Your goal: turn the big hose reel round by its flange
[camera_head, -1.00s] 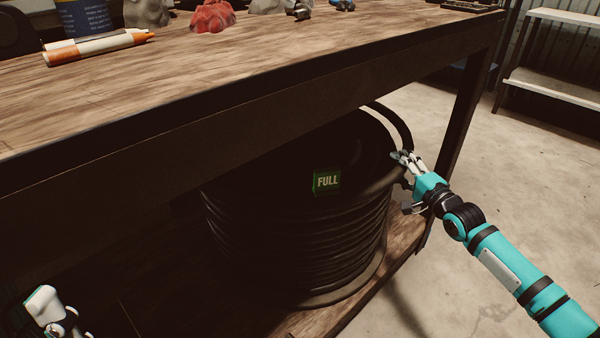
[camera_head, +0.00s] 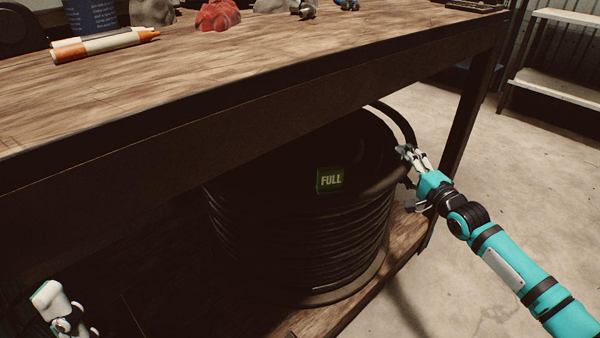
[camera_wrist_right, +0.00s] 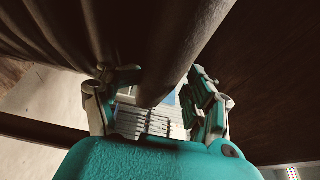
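The big hose reel (camera_head: 285,245) stands upright on the lower shelf under the bench, wound with dark hose. Its upper flange (camera_head: 385,180) is a dark round disc with a green "FULL" label (camera_head: 330,180) on it, partly hidden by the bench edge. My right gripper (camera_head: 412,165) is at the flange's right rim.
The wooden bench top (camera_head: 250,65) hangs over the reel, with markers (camera_head: 105,43) and a red lump (camera_head: 217,16) on it. A bench leg (camera_head: 468,110) stands just behind my right gripper. Open concrete floor (camera_head: 470,290) lies to the right, with shelving (camera_head: 560,75) beyond.

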